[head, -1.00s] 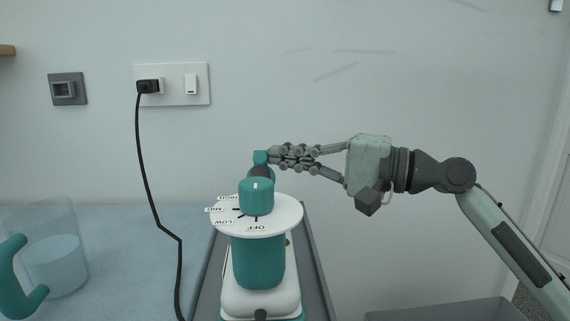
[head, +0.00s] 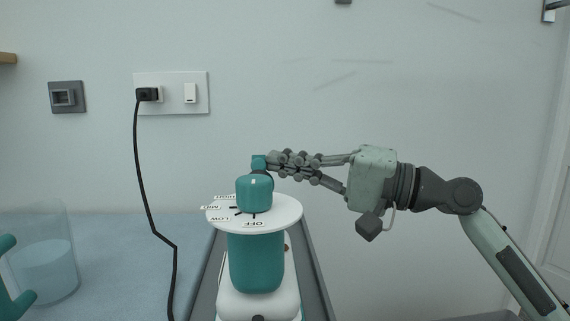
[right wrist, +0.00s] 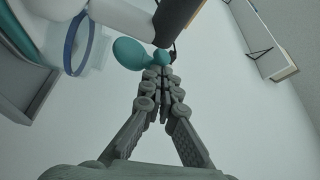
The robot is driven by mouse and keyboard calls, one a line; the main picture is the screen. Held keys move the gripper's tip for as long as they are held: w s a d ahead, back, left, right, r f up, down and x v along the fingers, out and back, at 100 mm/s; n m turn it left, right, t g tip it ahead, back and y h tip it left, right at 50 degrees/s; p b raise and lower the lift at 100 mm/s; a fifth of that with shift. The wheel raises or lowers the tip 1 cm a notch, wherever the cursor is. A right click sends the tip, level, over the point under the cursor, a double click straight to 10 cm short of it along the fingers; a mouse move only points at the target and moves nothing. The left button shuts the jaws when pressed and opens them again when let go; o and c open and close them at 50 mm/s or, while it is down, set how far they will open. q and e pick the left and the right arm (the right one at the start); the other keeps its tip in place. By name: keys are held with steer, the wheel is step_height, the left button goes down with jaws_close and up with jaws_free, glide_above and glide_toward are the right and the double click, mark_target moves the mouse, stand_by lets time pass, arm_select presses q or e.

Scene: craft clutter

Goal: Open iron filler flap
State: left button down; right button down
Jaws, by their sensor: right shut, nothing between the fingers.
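The iron (head: 257,262) stands on the worktop, with a teal and white body and a white dial disc (head: 275,212) under a teal knob. A small teal piece (head: 259,163) shows behind the knob at my right fingertips. In the right wrist view, a teal rounded piece (right wrist: 130,52), possibly the filler flap, lies just left of the fingertips. My right gripper (head: 272,164) comes in from the right with its fingers shut and empty; it also shows in the right wrist view (right wrist: 158,73). Whether it touches the teal piece is unclear. My left gripper is out of view.
A clear jug (head: 45,262) with a teal handle stands on the blue worktop (head: 120,235) at the left. A black cord (head: 150,210) hangs from a plug in the wall socket (head: 198,95). A grey tray edge (head: 315,285) runs beside the iron.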

steer(key=shift+d, duration=0.1)
steer(key=v, duration=1.2)
